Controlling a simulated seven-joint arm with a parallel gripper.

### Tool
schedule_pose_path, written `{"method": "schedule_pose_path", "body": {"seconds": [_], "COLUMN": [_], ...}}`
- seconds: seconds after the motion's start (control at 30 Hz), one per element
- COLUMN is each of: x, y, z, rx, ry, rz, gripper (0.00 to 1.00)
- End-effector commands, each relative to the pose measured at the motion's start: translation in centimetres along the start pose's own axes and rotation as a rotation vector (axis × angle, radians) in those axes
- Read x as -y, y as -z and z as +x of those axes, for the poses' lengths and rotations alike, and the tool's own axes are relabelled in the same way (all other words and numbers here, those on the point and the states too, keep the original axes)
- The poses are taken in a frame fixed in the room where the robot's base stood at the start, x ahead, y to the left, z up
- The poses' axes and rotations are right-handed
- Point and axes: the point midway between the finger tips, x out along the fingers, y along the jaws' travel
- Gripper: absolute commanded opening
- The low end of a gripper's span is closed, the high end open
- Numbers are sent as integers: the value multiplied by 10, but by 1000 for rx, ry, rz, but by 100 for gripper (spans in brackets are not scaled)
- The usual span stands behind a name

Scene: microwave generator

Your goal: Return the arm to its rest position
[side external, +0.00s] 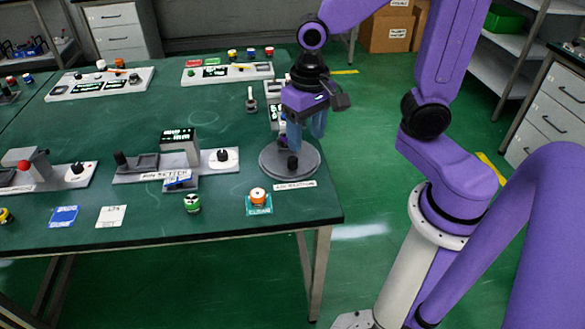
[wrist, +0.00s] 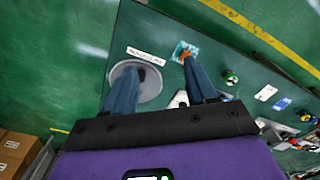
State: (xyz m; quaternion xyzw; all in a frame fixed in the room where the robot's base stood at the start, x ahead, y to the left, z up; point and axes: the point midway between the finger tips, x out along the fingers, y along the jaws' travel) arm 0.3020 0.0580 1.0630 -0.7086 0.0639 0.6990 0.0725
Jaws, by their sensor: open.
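My purple arm reaches in from the right in the side view. My gripper (side external: 306,143) points down above the table's right end, with its two blue fingers apart and nothing seen between them. In the side view it shows over the round grey disc (side external: 270,165) with a black knob (side external: 293,163); its height above the disc is hard to tell. In the wrist view my gripper (wrist: 158,82) has its fingers spread wide. The left finger overlaps the disc (wrist: 150,88), and the right finger partly covers an orange-topped item.
An orange-and-white cylinder (side external: 258,196) stands on a teal card near the front edge. A green cylinder (side external: 192,203) and flat cards lie left of it. Control panels with knobs (side external: 180,162) line the green table (side external: 140,220). Cardboard boxes (side external: 388,32) stand behind.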

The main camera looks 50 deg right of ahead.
Motion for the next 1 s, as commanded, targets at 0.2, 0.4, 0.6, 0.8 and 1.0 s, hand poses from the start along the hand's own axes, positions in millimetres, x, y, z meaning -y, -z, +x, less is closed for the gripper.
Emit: {"method": "schedule_pose_path", "body": {"seconds": [0.2,0.4,0.6,0.8,1.0], "x": [-4,-13,-24,-31,-32], "y": [-42,-82,-116,-133,-135], "z": [-5,-8,-10,-10,-11], "rx": [-2,-3,-6,-6,-5], "ry": [6,11,16,17,17], "rz": [-407,-778,-1102,-1269,-1295], "gripper": [57,57,57,57,57]}}
